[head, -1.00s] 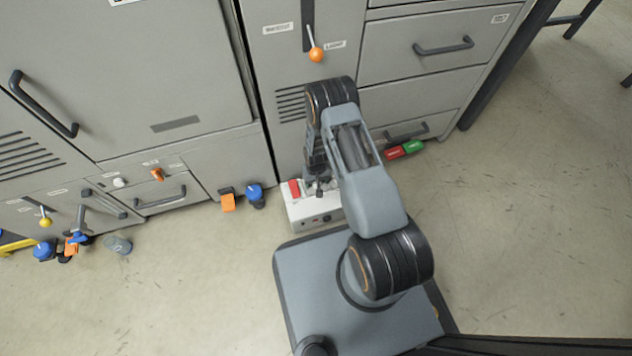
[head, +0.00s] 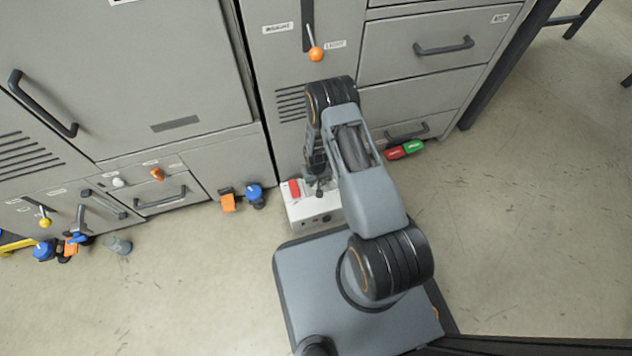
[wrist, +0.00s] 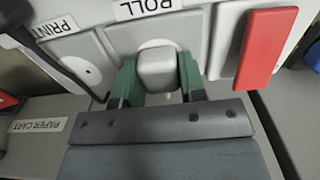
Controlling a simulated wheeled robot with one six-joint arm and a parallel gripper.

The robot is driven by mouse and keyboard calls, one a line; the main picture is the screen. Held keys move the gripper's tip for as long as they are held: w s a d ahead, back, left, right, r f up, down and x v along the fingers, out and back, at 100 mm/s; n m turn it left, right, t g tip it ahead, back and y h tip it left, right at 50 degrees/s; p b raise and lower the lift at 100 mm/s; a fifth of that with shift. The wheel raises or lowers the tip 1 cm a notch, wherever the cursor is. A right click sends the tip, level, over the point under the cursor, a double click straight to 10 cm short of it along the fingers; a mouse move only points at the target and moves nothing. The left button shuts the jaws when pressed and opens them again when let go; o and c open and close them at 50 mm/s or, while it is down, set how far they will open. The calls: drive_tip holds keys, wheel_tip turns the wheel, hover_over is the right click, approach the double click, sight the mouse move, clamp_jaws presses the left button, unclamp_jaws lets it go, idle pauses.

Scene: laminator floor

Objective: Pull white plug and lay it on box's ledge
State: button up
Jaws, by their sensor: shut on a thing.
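The wrist view does not clearly show how deep the plug sits. In the head view the box (head: 315,216) stands on the floor by the cabinets, and my gripper (head: 319,184) is at its top, with the plug hidden by my arm. I cannot make out the ledge for certain.
A red block (wrist: 266,48) stands just right of the plug on the box. A round disc (wrist: 82,70) under a PRINT label is to the left. Orange (head: 228,202) and blue (head: 255,195) items lie left of the box; red and green blocks (head: 404,149) lie right.

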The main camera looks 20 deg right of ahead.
drive_tip(key=shift+r, duration=0.25)
clamp_jaws()
drive_tip(key=shift+r+p, duration=2.2)
drive_tip(key=shift+r, duration=0.6)
drive_tip(key=shift+d, duration=0.15)
